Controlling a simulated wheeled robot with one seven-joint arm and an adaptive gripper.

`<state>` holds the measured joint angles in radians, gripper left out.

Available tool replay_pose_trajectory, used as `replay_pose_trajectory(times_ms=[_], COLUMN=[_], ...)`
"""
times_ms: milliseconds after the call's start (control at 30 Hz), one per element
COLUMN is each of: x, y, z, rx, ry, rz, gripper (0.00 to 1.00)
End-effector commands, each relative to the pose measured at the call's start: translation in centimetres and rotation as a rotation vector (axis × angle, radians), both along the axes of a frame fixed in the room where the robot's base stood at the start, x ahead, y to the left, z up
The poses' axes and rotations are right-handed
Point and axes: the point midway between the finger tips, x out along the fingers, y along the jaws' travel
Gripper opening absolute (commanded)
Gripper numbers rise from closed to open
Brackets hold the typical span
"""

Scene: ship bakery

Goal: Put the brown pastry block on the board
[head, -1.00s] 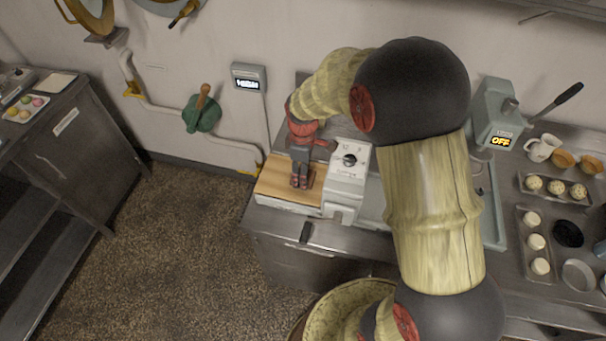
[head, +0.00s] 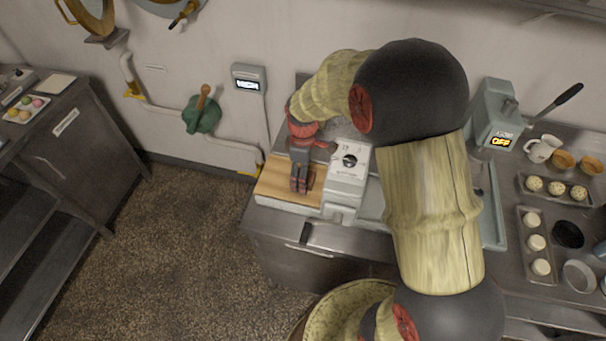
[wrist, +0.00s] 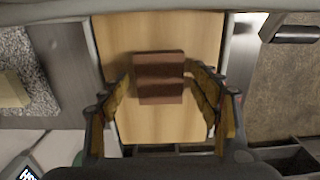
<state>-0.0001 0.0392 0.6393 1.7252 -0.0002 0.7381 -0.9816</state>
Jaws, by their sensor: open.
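The brown pastry block (wrist: 160,78) lies on the light wooden board (wrist: 160,27) in the wrist view, between the two open fingers of my gripper (wrist: 165,105). There is a visible gap on the left side of the block; the right finger is close to it, and I cannot tell whether it touches. In the head view my gripper (head: 301,180) points down over the board (head: 275,186), at the left end of the counter. The block is mostly hidden behind the fingers there.
A pale dial box (head: 347,172) stands right beside the board. A grey lever machine (head: 495,115) showing OFF is farther right, with trays of pale dough pieces (head: 537,243) near it. Bare floor (head: 185,225) lies left of the counter.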

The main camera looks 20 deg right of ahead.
Motion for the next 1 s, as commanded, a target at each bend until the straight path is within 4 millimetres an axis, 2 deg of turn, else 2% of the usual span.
replay_pose_trajectory(times_ms=[167, 600, 867, 1000], x=[0.1, 0.0, 0.0, -0.9], y=[0.0, 0.0, 0.0, 0.0], z=[1.2, 9.7, 12.2, 14.3], rx=[0.001, 0.0, 0.0, 0.0], ry=[-0.003, -0.002, -0.002, -0.032], rz=[0.0, 0.0, -0.002, -0.053], gripper=[0.63, 0.63, 0.63, 0.63])
